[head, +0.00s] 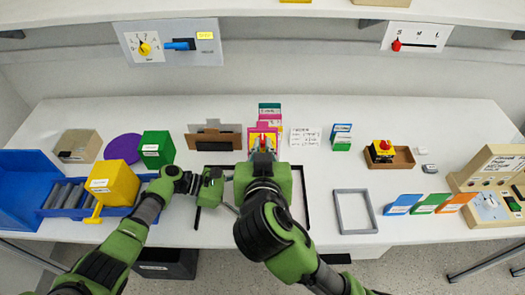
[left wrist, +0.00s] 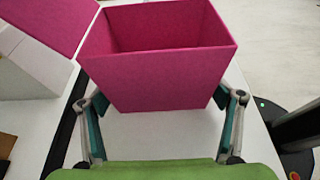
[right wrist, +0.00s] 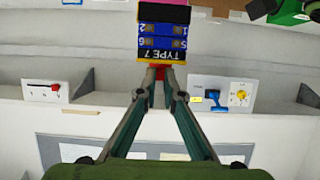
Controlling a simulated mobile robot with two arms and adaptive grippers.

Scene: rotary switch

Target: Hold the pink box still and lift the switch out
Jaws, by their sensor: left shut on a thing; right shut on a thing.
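The pink box (left wrist: 160,80) shows open-topped in the left wrist view, between the two fingers of my left gripper (left wrist: 162,103), which is shut on it. No switch shows inside, though its floor is hidden. In the head view my left gripper (head: 228,182) reaches in from the left, and my right arm hides most of the box. My right gripper (right wrist: 158,80) is shut on the red part of the switch, a block with blue faces and a black "TYPE 7" label (right wrist: 159,42). The right gripper also shows in the head view (head: 263,150).
Behind the right gripper stand upright pink and green cards (head: 269,110). A yellow box (head: 115,182) and green box (head: 157,148) stand left. A grey frame (head: 355,212) lies right. A shelf runs overhead.

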